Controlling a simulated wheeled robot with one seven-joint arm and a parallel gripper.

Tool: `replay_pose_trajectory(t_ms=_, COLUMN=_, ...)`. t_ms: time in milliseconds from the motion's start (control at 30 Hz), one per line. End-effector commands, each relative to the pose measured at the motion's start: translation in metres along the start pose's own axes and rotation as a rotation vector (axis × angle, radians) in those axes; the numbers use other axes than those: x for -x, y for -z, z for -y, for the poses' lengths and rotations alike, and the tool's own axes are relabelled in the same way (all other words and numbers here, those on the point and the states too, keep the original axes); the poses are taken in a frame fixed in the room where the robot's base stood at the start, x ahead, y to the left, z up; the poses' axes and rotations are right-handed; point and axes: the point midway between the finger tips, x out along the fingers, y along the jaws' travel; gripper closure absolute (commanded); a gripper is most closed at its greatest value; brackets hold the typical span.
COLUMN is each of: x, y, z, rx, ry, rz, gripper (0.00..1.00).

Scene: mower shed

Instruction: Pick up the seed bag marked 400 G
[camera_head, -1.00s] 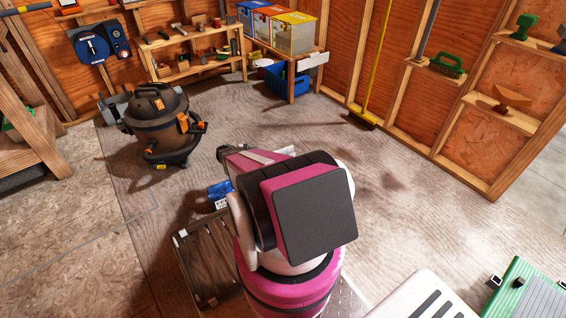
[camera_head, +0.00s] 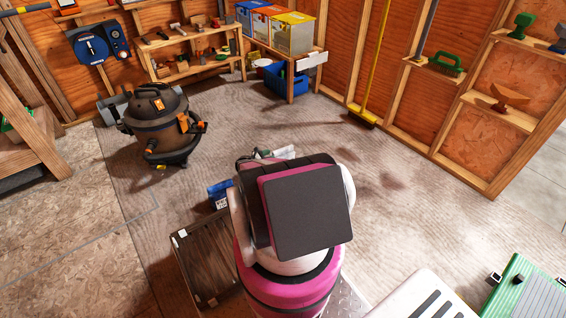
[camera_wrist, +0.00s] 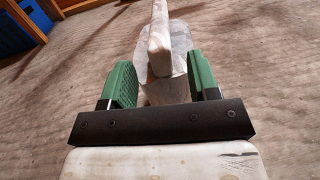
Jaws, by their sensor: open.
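In the wrist view a pale, whitish bag (camera_wrist: 179,48) with an upright ridge stands on the floor, between and just beyond the green-padded fingers of my gripper (camera_wrist: 162,80). The gripper is open, with a finger on each side of the bag. I cannot read any marking on it, so I cannot tell whether it says 400 G. In the head view a white bag-like thing (camera_head: 285,152) shows just past my arm, which hides most of the gripper. A blue printed pack (camera_head: 219,194) stands on the floor left of my arm.
A shop vacuum (camera_head: 160,125) stands at the left, and a dark wooden-slatted thing (camera_head: 212,260) lies near my base. A blue crate (camera_head: 285,80) sits under the bench at the back. A yellow-handled broom (camera_head: 374,60) leans on the wall. The middle floor is clear.

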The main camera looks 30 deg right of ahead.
Motion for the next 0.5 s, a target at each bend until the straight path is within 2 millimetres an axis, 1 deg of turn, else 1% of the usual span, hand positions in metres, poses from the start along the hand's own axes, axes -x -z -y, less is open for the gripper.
replay_pose_trajectory(t_ms=300, x=-0.042, y=0.0, z=0.0, rx=-0.001, ry=0.002, rz=0.0, gripper=0.45)
replay_pose_trajectory(t_ms=400, x=-0.049, y=0.0, z=0.0, rx=-0.001, ry=0.001, rz=0.0, gripper=0.45)
replay_pose_trajectory(t_ms=500, x=-0.05, y=0.0, z=0.0, rx=-0.001, ry=0.001, rz=0.0, gripper=0.45)
